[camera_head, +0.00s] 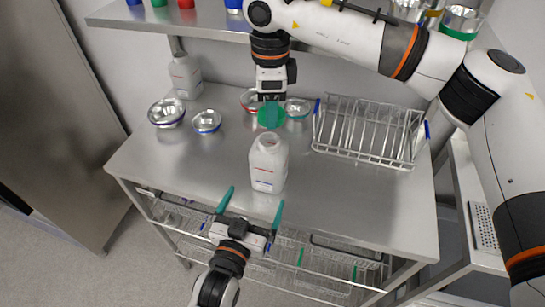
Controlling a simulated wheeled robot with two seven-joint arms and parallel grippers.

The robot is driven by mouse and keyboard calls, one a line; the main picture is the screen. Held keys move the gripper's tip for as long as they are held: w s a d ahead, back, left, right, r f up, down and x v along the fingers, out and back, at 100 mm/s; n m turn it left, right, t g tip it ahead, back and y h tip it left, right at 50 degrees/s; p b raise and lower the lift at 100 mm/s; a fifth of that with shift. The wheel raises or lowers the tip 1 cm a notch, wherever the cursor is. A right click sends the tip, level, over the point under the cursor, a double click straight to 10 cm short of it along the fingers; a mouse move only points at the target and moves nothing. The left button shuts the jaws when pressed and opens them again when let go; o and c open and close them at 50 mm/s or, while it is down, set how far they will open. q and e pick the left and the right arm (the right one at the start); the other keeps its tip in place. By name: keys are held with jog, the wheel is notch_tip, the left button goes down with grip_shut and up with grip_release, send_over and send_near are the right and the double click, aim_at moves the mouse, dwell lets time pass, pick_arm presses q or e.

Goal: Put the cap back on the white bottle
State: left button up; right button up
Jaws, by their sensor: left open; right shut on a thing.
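A white bottle (268,168) with a label stands upright on the steel table, and its open mouth shows at the top. My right gripper (271,107) comes down from above and is shut on a green cap (268,122). The cap is just above and behind the bottle's mouth in the picture; I cannot tell the exact gap. My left gripper (251,206) is open and empty at the table's front edge, its two green fingers pointing toward the bottle without touching it.
A second white bottle (185,78) stands at the back left. Metal bowls (167,112) (207,121) (298,108) sit along the back. A wire rack (369,133) stands at the right. A shelf (210,25) hangs above the back. The table's front left and front right are clear.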

jog(key=shift+w+a+r, duration=0.15)
jog(key=shift+a+r, duration=0.1)
jog(key=shift+r, duration=0.1)
pick_arm(q)
notch_tip(320, 180, up, 2)
jog(key=shift+w+r, duration=0.1)
jog(key=x, duration=1.2)
jog(key=shift+r, duration=0.15)
jog(key=shift+c, duration=0.6)
jog(key=c, duration=1.3)
pick_arm(e)
send_over(269, 139)
jog(key=shift+f, duration=2.5)
jog(key=shift+f, duration=0.9)
